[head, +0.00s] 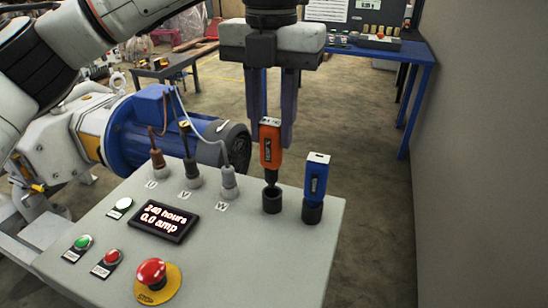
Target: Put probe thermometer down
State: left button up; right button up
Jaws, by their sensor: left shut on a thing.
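The orange probe thermometer (270,146) is upright between the dark fingers of my left gripper (273,130), which is shut on it from above. Its dark lower end is at the mouth of a black round holder (272,200) on the grey control panel (240,255). I cannot tell how far the tip is inside the holder. A similar blue device (316,176) stands upright in a second black holder (312,211) just to the right. My right gripper is not in view.
The panel carries three cable plugs (192,175), a display (165,222), small buttons (83,242) and a red emergency stop (151,272). A blue motor (180,140) lies behind it. A wall (490,150) is at the right; a blue table (415,55) stands at the back.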

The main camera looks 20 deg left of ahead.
aim_at(272, 151)
pick_arm(q)
jog(key=shift+f, duration=2.4)
jog(key=shift+f, duration=0.15)
jog(key=o, duration=1.1)
jog(key=shift+o, duration=0.2)
notch_tip(272, 151, up, 12)
jog(key=shift+w+r+p, duration=0.1)
jog(key=shift+r+p, duration=0.1)
jog(key=shift+p, duration=0.5)
